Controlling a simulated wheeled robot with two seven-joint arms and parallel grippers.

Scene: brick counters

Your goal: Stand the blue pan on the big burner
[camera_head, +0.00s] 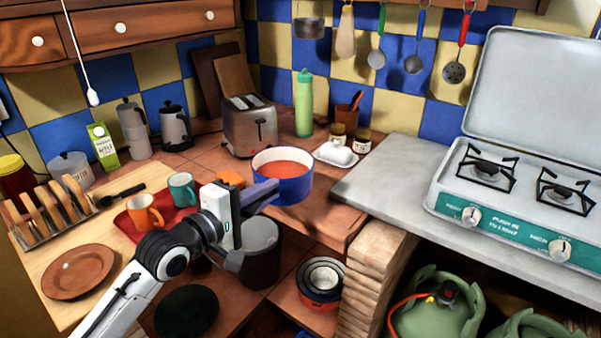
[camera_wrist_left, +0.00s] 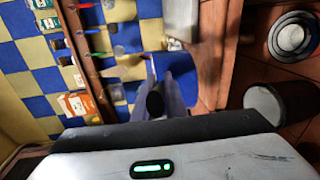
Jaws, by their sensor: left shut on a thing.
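The blue pan (camera_head: 293,190) is in the middle of the head view, with an orange-red inside or contents. My left gripper (camera_head: 262,195) is shut on the pan's handle, left of the pan body. In the left wrist view, the fingers (camera_wrist_left: 165,96) close around the dark handle, with the blue pan (camera_wrist_left: 181,66) beyond them. The pan looks level; I cannot tell whether it touches the counter. The stove (camera_head: 515,232) at the right has a left burner (camera_head: 485,168) and a right burner (camera_head: 565,192), both bare. I cannot tell clearly which is bigger. My right gripper is not in view.
A grey worktop (camera_head: 385,185) lies between pan and stove, mostly clear. A white butter dish (camera_head: 336,155), two jars, a green bottle (camera_head: 304,105) and a toaster (camera_head: 250,126) stand behind the pan. Mugs (camera_head: 145,212) stand left. The stove's lid (camera_head: 540,90) is raised. Utensils hang above.

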